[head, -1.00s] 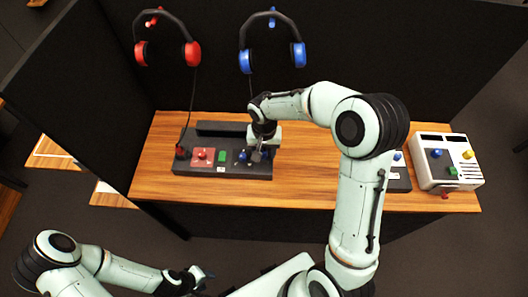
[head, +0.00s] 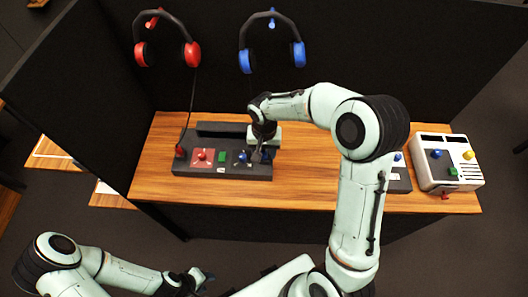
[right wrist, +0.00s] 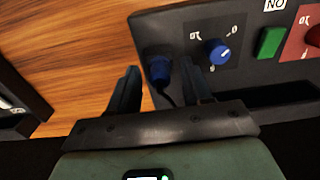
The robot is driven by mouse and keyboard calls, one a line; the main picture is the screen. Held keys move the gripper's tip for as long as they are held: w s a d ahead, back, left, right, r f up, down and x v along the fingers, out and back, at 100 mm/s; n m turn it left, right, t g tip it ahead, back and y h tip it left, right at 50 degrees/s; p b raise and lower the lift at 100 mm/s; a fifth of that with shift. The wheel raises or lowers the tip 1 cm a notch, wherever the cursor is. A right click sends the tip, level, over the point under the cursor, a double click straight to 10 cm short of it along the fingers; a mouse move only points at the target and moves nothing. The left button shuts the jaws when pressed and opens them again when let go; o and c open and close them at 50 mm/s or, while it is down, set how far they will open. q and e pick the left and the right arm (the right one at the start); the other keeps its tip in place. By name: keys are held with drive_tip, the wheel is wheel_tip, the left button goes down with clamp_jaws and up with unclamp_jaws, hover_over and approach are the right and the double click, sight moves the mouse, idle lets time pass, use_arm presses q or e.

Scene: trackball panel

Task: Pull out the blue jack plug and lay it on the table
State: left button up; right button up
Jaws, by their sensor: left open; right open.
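The blue jack plug (right wrist: 158,69) sits in the dark panel (right wrist: 180,25) near its end in the right wrist view, with a black cable running from it. My right gripper (right wrist: 160,78) is open, one finger on each side of the plug, and I see no clear contact. In the head view the right gripper (head: 262,152) is over the right end of the panel (head: 225,170) and partly hides the plug. My left gripper (head: 203,281) is open and empty, low in front of the table. The wooden table (head: 310,180) has bare surface right of the panel.
A blue knob (right wrist: 216,52), green button (right wrist: 270,42) and red control (right wrist: 314,36) are beside the plug. Blue headphones (head: 298,55) and red headphones (head: 193,54) hang on the black wall. A white box (head: 448,168) stands at the table's right end.

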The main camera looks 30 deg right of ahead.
use_arm(q)
drive_tip(key=shift+s+f, duration=0.15)
idle(0.3)
use_arm(e)
clamp_jaws()
drive_tip(key=shift+r, duration=0.1)
use_arm(q)
drive_tip(key=shift+w+r+p, duration=1)
drive_tip(key=shift+w+r, duration=0.5)
drive_tip(key=shift+w, duration=0.05)
use_arm(e)
drive_tip(key=shift+r, duration=2.95)
